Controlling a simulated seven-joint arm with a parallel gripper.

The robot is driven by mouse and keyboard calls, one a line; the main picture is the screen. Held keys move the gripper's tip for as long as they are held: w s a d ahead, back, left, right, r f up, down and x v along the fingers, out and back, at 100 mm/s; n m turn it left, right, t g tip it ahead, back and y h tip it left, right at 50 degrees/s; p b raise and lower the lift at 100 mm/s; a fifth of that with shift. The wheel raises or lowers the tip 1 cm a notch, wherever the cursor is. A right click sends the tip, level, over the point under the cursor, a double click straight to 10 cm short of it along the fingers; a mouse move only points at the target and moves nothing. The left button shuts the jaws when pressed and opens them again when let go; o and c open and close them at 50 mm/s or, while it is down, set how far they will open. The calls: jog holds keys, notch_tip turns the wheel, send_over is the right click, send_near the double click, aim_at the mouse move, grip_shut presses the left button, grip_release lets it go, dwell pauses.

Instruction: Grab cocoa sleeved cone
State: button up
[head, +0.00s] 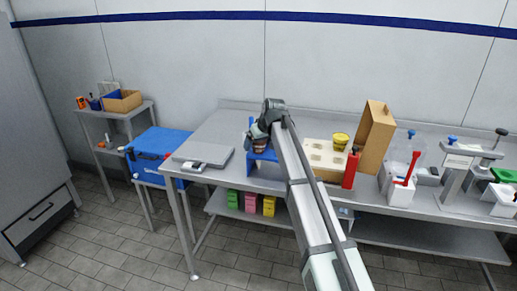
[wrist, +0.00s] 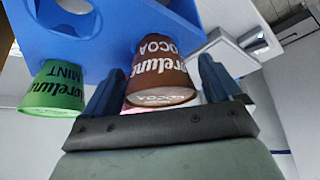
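The brown cocoa sleeved cone (wrist: 161,70) hangs in the blue holder (wrist: 88,28) in the wrist view, its wide end towards me. My gripper (wrist: 160,64) is open, with one finger on each side of the cocoa cone; narrow gaps seem to show beside it. A green mint sleeved cone (wrist: 54,88) sits in the same holder to the left. In the head view, my gripper (head: 260,130) is at the blue holder (head: 263,154) on the steel table, and my arm partly hides it. The cocoa cone is not clear there.
A wooden block with holes (head: 325,155), a yellow tub (head: 340,141) and an upright cardboard box (head: 376,135) stand right of the holder. A flat scale (head: 203,154) lies to the left. The blue cooler (head: 157,148) stands beside the table.

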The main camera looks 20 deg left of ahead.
jog(key=c, duration=0.8)
jog(key=shift+c, duration=0.2)
